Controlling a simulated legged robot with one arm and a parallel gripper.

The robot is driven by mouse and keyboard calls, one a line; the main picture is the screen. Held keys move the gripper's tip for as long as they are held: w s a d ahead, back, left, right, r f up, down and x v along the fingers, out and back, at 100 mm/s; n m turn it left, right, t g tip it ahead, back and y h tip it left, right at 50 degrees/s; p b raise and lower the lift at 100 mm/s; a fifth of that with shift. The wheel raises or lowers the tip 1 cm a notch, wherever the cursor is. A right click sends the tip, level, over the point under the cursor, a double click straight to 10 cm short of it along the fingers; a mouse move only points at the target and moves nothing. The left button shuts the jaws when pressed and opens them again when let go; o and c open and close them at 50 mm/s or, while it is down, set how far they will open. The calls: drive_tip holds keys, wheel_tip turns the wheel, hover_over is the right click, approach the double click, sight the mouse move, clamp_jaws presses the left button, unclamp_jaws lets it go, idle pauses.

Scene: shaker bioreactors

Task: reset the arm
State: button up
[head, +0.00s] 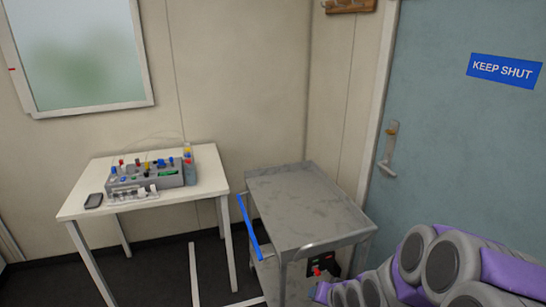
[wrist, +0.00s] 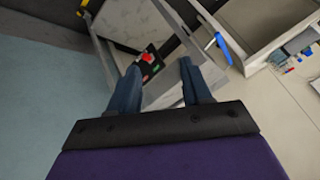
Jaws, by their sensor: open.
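My arm (head: 440,268), purple and grey, reaches in from the lower right of the head view, in front of the door and close to the cart. My gripper shows in the wrist view (wrist: 160,78) with its two dark blue fingers apart and nothing between them. Past the fingers, the grey cart (wrist: 178,98) shows, with a black box with a red button (wrist: 149,60) on it. In the head view, the gripper itself is mostly hidden or out of frame.
A grey cart (head: 305,212) with a blue handle (head: 249,227) stands in the corner. The black box (head: 322,268) is on its lower part. A white table (head: 210,178) with lab equipment (head: 146,180) stands left. A blue-grey door (head: 455,140) is at right.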

drive_tip(key=s+r+n+g, duration=0.1)
drive_tip(key=s+r+g, duration=0.2)
drive_tip(key=s, duration=0.8)
drive_tip(key=s+r+n+g+h, duration=0.1)
drive_tip(key=s+r+g, duration=0.2)
drive_tip(key=s+r, duration=0.3)
drive_tip(key=s+r+n+g+h, duration=0.1)
drive_tip(key=s+r+g, duration=0.2)
drive_tip(key=s, duration=1.3)
wheel_tip(320, 180, up, 2)
drive_tip(key=shift+d+r, duration=0.15)
